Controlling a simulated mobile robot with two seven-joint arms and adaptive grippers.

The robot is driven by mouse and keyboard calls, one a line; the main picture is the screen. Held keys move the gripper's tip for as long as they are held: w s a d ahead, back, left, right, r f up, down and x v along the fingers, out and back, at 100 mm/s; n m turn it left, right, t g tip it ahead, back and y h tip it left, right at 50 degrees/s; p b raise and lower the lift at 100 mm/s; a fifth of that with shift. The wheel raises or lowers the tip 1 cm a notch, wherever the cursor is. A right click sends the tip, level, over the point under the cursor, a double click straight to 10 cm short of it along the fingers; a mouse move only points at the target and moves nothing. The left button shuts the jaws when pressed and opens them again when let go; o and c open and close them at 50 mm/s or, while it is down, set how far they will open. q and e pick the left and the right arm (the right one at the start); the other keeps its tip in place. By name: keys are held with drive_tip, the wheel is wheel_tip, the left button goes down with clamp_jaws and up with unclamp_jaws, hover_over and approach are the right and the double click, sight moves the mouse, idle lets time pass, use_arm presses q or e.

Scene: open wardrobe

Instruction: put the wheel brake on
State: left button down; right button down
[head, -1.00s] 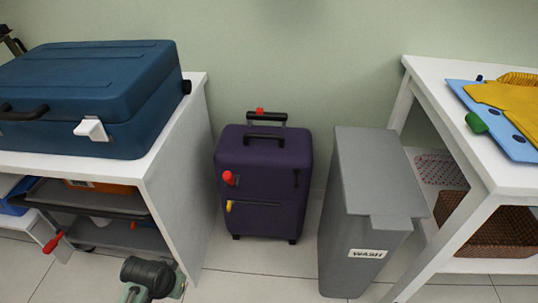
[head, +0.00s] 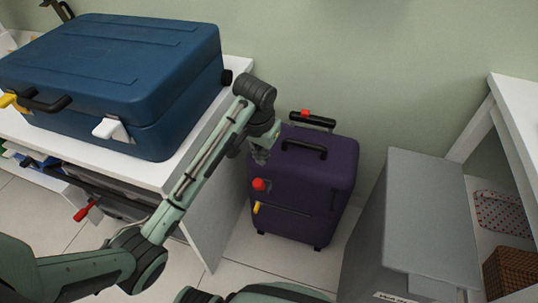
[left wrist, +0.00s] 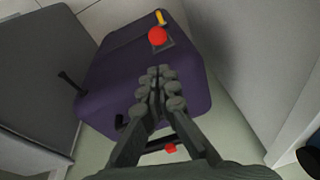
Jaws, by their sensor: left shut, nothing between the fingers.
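A purple upright suitcase (head: 325,165) stands on the floor between the left bench and the grey bin. A red knob (head: 260,184) and a yellow tab (head: 257,208) are on its front, and a red button (head: 305,113) is on its raised handle (head: 326,122). The left wrist view shows the red knob (left wrist: 158,36), the yellow tab (left wrist: 160,17) and a black lever (left wrist: 70,82) on the suitcase. My left gripper (head: 261,155) is shut and empty, pointing down in front of the suitcase's upper left; its fingertips (left wrist: 160,72) appear just short of the red knob. I cannot tell which part is the brake.
A blue case (head: 110,75) lies on the white bench (head: 235,75) at left, close to my left arm. Some floor (head: 240,250) is clear before the suitcase.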

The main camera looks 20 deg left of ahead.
sight(260, 186)
use_arm(q)
drive_tip(key=x, duration=0.9)
drive_tip(key=shift+w+f, duration=0.2)
drive_tip(key=shift+f, duration=0.2)
drive_tip(key=shift+w, duration=0.1)
